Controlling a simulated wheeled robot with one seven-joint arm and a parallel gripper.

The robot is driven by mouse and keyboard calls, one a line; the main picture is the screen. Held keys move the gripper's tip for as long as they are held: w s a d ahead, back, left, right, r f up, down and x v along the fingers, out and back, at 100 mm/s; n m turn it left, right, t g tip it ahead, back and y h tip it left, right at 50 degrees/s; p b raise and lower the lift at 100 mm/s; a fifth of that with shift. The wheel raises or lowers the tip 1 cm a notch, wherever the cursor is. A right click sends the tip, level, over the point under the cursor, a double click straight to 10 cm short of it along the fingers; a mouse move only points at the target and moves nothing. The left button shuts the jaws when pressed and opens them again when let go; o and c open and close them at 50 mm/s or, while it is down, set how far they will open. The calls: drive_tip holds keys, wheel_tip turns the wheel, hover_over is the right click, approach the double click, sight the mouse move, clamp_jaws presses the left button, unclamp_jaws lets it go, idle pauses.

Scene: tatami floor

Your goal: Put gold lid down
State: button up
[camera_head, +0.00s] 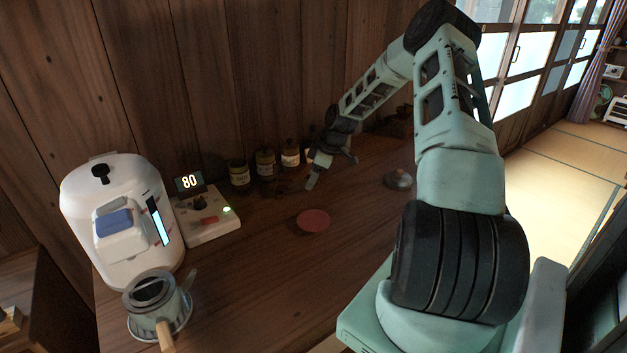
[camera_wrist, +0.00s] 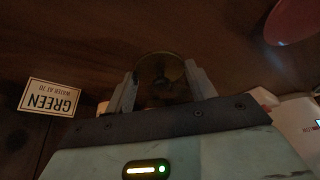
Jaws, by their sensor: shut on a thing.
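My gripper (camera_head: 312,181) hangs over the wooden table, near the row of jars. In the wrist view my gripper (camera_wrist: 162,82) has its two fingers on either side of a round, dark golden lid (camera_wrist: 160,72) and is shut on it. I cannot make out the lid in the head view. The wrist view is dim, and I cannot tell whether the lid touches anything below it. Three jars with labels, a left one (camera_head: 239,174), a middle one (camera_head: 265,164) and a right one (camera_head: 290,154), stand along the back wall.
A flat red disc (camera_head: 313,220) lies mid-table; the wrist view shows it too (camera_wrist: 292,20). A white dispenser (camera_head: 118,220), a unit showing 80 (camera_head: 205,215) and a kettle (camera_head: 158,295) stand left. A grey knobbed object (camera_head: 399,181) sits right.

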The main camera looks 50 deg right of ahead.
drive_tip(key=shift+f, duration=0.75)
drive_tip(key=shift+f, duration=0.1)
drive_tip(key=o, duration=1)
drive_tip(key=shift+c, duration=0.2)
